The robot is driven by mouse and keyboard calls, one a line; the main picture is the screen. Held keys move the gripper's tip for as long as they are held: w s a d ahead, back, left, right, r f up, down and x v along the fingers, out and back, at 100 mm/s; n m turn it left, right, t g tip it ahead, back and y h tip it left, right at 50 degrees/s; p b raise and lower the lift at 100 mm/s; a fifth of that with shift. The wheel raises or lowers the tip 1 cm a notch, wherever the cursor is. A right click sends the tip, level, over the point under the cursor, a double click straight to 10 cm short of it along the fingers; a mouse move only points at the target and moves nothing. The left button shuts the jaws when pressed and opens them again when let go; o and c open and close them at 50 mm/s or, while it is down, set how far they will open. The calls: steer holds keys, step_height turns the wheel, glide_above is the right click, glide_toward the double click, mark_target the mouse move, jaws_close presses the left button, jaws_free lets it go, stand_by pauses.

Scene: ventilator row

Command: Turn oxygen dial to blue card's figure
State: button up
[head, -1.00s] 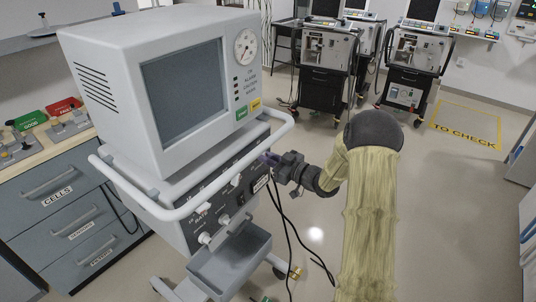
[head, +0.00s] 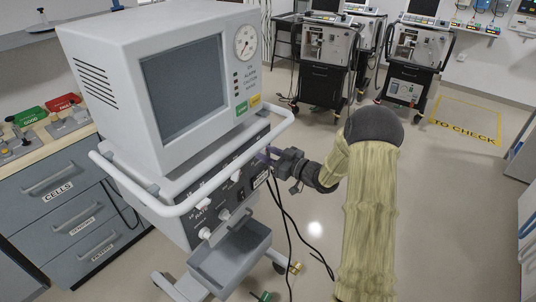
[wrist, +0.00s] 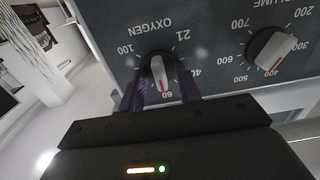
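The oxygen dial (wrist: 157,68) is a round black knob with a white pointer bar and red line, on the ventilator's dark panel (head: 213,195). In the wrist view the panel reads upside down, and the red line points toward the 60 mark. My gripper (wrist: 160,86) has its dark purple fingers on either side of the dial, close to its edges. I cannot tell whether they touch it. In the head view my gripper (head: 273,153) is at the panel's right end, and its fingertips are hard to see. I see no blue card.
The volume dial (wrist: 270,50) is beside the oxygen dial. A white rail (head: 165,210) runs around the ventilator (head: 190,85). Dark cables (head: 284,225) hang below my gripper. Drawers (head: 62,195) stand at left, other ventilators (head: 325,60) at the back.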

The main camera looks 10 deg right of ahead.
steer(key=b+v, duration=0.1)
steer(key=v, duration=1.6)
steer(key=shift+d+b, duration=0.2)
steer(key=shift+b, duration=0.15)
steer(key=w+a+r+m+g+h+p, duration=0.1)
steer(key=a+r+m+g+h+p, duration=0.25)
steer(key=r+h+p, duration=0.45)
steer(key=s+a+r+m+g+h+p, duration=0.1)
steer(key=s+a+m+g+h, duration=0.1)
steer(key=s, duration=0.8)
steer(key=s+a+m+g+h+p, duration=0.2)
steer(key=s+a+g, duration=0.3)
steer(key=s, duration=0.4)
steer(key=shift+s+a+r+m+p, duration=0.3)
steer(key=shift+s+a+r+m, duration=0.15)
steer(key=shift+a, duration=0.35)
